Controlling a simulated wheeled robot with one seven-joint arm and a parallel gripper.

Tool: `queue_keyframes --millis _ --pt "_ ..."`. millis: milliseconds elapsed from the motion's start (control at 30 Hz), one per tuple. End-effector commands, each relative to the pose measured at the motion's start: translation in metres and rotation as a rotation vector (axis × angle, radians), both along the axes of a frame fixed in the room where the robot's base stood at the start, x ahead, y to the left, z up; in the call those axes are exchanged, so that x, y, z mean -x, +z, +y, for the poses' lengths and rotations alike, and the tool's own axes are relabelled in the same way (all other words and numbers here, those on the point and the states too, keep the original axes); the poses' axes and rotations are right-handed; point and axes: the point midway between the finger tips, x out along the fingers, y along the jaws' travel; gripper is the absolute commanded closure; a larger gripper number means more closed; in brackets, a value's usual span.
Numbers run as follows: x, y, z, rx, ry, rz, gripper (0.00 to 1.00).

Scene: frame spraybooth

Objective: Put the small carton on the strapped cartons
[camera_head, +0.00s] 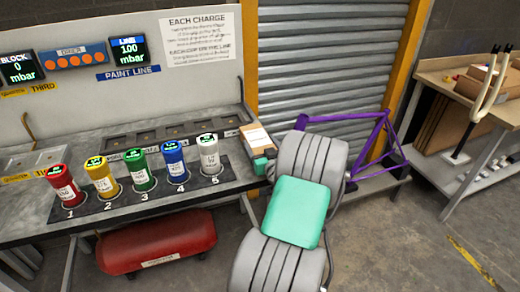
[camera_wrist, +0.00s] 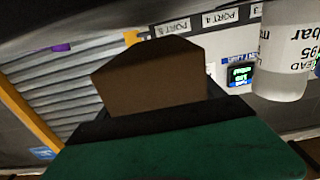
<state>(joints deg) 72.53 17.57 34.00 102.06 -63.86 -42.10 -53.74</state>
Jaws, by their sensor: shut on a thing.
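The small carton (camera_head: 257,135), brown with a pale top, is at the right end of the grey bench, beside the white canister numbered 5. My gripper (camera_head: 263,160) is shut on it; my arm hides part of this spot. In the wrist view the brown carton (camera_wrist: 155,82) sticks out beyond the dark and green gripper end (camera_wrist: 150,118). Whether the carton touches the bench cannot be told. Brown cartons (camera_head: 485,82) lie on the right-hand bench at the picture's edge; I cannot make out straps on them.
Several coloured canisters (camera_head: 139,168) stand in a row on the grey bench (camera_head: 215,185). A red tank (camera_head: 155,246) is beneath. A purple frame (camera_head: 372,130) stands behind my arm. A pale fork-shaped handle (camera_head: 490,85) rises before the right-hand cartons. Floor (camera_head: 415,240) between benches is clear.

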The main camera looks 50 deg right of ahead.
Motion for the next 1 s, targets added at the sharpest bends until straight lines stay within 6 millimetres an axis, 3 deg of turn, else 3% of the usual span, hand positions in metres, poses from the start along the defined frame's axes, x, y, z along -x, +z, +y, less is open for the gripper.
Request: queue_keyframes --millis 133,533,567,800,1000 --pt "0.001 -0.022 0.001 -0.006 0.000 0.000 0.92" --pt "0.001 -0.027 0.001 -0.002 0.001 0.000 0.92" --pt "0.001 -0.027 0.002 -0.005 0.001 0.002 0.20" --pt "0.001 -0.027 0.002 -0.005 0.001 0.002 0.01" --pt "0.001 -0.027 0.002 -0.005 0.001 0.002 0.01"
